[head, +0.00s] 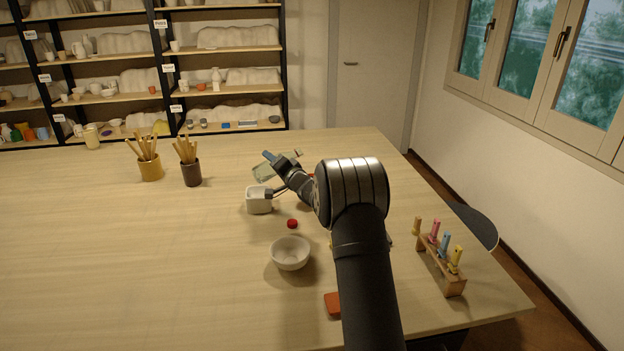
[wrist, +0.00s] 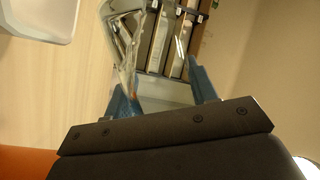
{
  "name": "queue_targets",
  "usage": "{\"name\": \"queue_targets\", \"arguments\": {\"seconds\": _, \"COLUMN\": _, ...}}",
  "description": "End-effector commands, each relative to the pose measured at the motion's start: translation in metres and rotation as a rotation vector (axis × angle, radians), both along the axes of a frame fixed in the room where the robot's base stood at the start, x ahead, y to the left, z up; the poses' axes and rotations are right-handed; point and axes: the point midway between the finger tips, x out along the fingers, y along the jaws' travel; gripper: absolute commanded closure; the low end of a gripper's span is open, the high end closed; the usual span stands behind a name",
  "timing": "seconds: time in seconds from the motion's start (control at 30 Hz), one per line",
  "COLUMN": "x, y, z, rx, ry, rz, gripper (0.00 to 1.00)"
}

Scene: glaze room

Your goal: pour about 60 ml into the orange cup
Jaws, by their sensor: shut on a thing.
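My gripper (head: 276,174) is shut on a clear see-through vessel (head: 263,173), above the table and beyond my wrist. In the wrist view the vessel (wrist: 122,45) is between the two blue fingers and looks tilted. Whether liquid is in it or leaving it, I cannot tell. A small orange-red patch (head: 311,175) shows behind my wrist in the head view. An orange surface (wrist: 25,163) fills the lower left of the wrist view. I cannot tell whether either is the orange cup; no whole orange cup shows near my gripper.
A white squarish pot (head: 258,203) stands just below my gripper. A red cap (head: 292,224) and a white bowl (head: 290,253) are nearer. Tool pots (head: 150,170) (head: 191,174) stand left, an orange block (head: 332,305) in front, a wooden rack (head: 441,268) right. The table's left is clear.

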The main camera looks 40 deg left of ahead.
Motion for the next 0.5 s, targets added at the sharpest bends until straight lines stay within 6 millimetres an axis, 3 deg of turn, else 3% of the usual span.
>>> {"name": "queue_targets", "arguments": {"seconds": 0.1, "x": 0.005, "y": -0.004, "z": -0.013, "rx": -0.090, "ry": -0.095, "rz": -0.002, "gripper": 0.76}}
{"name": "queue_targets", "arguments": {"seconds": 0.43, "x": 0.015, "y": -0.014, "z": -0.005, "rx": -0.293, "ry": -0.318, "rz": -0.002, "gripper": 0.76}}
{"name": "queue_targets", "arguments": {"seconds": 0.5, "x": 0.012, "y": -0.012, "z": -0.015, "rx": -0.361, "ry": -0.386, "rz": 0.001, "gripper": 0.76}}
